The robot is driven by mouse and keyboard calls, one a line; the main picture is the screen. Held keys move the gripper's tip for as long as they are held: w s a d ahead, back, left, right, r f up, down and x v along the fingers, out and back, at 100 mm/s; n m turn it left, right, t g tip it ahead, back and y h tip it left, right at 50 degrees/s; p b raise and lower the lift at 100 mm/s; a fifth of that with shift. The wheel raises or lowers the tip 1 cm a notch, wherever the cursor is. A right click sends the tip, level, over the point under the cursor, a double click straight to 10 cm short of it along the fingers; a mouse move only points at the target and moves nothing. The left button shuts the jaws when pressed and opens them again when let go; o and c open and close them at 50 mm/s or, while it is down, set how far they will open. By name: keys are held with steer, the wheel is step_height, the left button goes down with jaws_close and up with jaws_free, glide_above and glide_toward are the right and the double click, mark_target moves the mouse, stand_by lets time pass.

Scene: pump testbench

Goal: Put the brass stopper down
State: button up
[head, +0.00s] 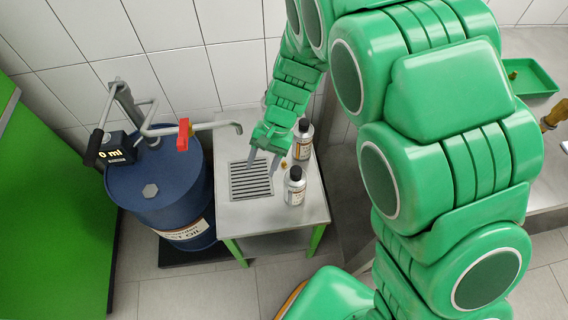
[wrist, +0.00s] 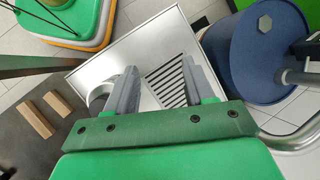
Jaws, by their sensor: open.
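My gripper (head: 263,164) is open above the small steel table, by the slotted drain grate (head: 251,180). In the wrist view my gripper (wrist: 158,68) has its two fingers apart with nothing visible between them. A small brass-coloured spot (head: 284,163) shows just right of the fingers in the head view, beside the bottles. It may be the brass stopper, but it is too small to be sure. The grate also shows in the wrist view (wrist: 167,84), partly behind the right finger.
Two grey bottles with black caps, one at the back (head: 303,140) and one nearer (head: 295,187), stand on the table's right side. A blue oil drum (head: 160,190) with a pump spout (head: 225,125) stands to the left. A green tray (head: 530,78) sits on the right bench.

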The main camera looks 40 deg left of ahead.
steer(key=s+d+f+n+t+h, duration=0.2)
steer(key=s+d+f+n+h, duration=0.25)
steer(key=s+f+n, duration=0.35)
steer(key=s+d+f+n+t+h, duration=0.35)
steer(key=s+d+f+n, duration=0.25)
steer(key=s+f+n, duration=0.25)
steer(key=n+t+y, duration=0.3)
steer(key=n+t, duration=0.6)
steer(key=t, duration=0.3)
glide_toward(283, 163)
steer(key=s+d, duration=0.1)
steer(key=d, duration=0.1)
steer(key=s+d, duration=0.2)
steer(key=s+d+r, duration=0.1)
steer(key=d, duration=0.1)
steer(key=shift+s, duration=0.2)
steer(key=w+a+n, duration=0.1)
steer(key=w+a+f+n+t+y, duration=0.1)
steer(key=w+a+f+n, duration=0.1)
steer(key=w, duration=0.1)
steer(key=shift+a+t+y, duration=0.25)
steer(key=shift+a+y, duration=0.1)
steer(key=shift+y, duration=0.05)
steer(key=shift+w+a+f+n, duration=0.2)
steer(key=shift+w+f+n, duration=0.2)
steer(key=shift+w, duration=0.2)
steer(key=shift+y, duration=0.3)
steer(key=shift+x, duration=3.6)
